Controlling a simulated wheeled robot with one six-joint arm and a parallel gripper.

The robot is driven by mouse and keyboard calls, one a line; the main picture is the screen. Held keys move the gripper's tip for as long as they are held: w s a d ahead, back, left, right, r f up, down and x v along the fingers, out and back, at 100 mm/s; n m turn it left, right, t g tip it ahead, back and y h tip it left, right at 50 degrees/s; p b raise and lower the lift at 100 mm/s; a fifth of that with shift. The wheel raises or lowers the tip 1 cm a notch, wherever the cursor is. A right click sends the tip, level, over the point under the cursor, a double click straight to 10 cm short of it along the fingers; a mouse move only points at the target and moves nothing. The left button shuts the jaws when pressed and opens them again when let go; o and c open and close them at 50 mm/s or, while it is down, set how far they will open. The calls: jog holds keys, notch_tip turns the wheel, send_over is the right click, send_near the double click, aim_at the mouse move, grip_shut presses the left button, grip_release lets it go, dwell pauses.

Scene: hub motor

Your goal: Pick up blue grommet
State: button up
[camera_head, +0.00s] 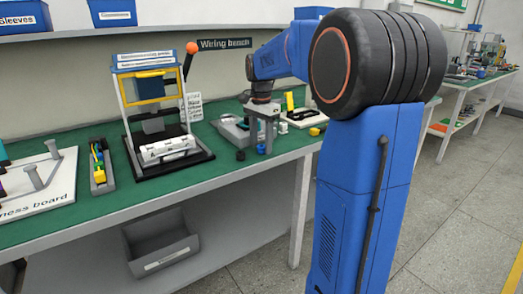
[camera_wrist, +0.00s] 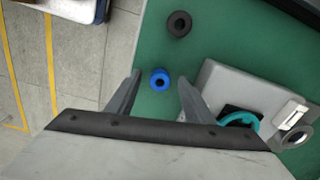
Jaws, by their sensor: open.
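The blue grommet (camera_wrist: 160,79) is a small blue ring with a dark hole, lying on the green bench top (camera_wrist: 152,112). In the wrist view it sits between the two open fingers of my gripper (camera_wrist: 158,82), apart from both. In the head view the blue grommet (camera_head: 261,149) lies near the bench's front edge, just below my gripper (camera_head: 262,140), which points down over it. The gap in height between the fingertips and the grommet is hard to judge.
A black grommet (camera_wrist: 179,23) lies close by; it also shows in the head view (camera_head: 240,155). A grey tray (camera_wrist: 225,86) holding a teal ring (camera_wrist: 243,120) stands right of my fingers. The bench edge is on the left. A black-based test stand (camera_head: 168,160) stands farther left.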

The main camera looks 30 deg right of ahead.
aim_at(261, 146)
jog(key=shift+f, duration=0.25)
jog(key=shift+c, duration=0.5)
jog(key=c, duration=1)
notch_tip(261, 146, up, 10)
